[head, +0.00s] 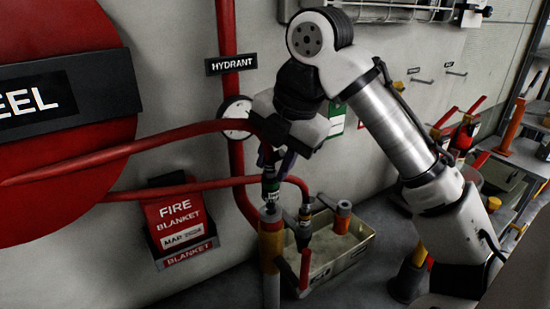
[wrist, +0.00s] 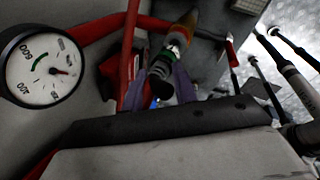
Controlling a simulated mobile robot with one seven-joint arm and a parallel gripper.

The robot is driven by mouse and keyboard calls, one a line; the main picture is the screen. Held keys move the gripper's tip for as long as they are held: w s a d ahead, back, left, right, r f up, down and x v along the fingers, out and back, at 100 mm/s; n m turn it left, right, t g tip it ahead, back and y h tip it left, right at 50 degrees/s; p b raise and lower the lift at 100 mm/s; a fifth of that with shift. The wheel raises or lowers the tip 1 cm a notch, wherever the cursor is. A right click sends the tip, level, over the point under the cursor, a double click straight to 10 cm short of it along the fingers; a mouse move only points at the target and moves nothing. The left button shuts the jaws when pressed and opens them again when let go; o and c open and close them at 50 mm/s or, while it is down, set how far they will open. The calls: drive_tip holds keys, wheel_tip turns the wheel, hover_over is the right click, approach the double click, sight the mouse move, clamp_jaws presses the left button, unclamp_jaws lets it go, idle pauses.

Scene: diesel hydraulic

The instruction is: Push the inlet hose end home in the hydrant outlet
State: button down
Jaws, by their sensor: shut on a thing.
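My gripper (head: 272,160) is shut on the inlet hose end (head: 270,187), a dark coupling with a green band, held upright. The thick red hose (head: 170,140) runs from the left up to my gripper. Directly below the hose end stands an orange and yellow upright fitting (head: 270,240) with a grey top, which appears to be the hydrant outlet. The two line up and look close or touching; I cannot tell how deep the end sits. In the wrist view, my purplish fingers (wrist: 165,88) flank the green-banded hose end (wrist: 172,50).
A second red hose (head: 200,187) bends down into another coupling (head: 305,215) just to the right. A pale bin (head: 345,255) stands behind. A pressure gauge (head: 236,118) and the red hydrant pipe (head: 228,40) are close to my gripper. A fire blanket box (head: 180,225) hangs left.

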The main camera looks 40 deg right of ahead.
drive_tip(key=shift+f+b, duration=0.45)
drive_tip(key=shift+f, duration=1.05)
drive_tip(key=c, duration=1)
unclamp_jaws()
drive_tip(key=shift+c, duration=0.2)
drive_tip(key=shift+r, duration=0.1)
drive_tip(key=v, duration=1.3)
drive_tip(key=shift+r, duration=0.3)
drive_tip(key=shift+s+d, duration=0.15)
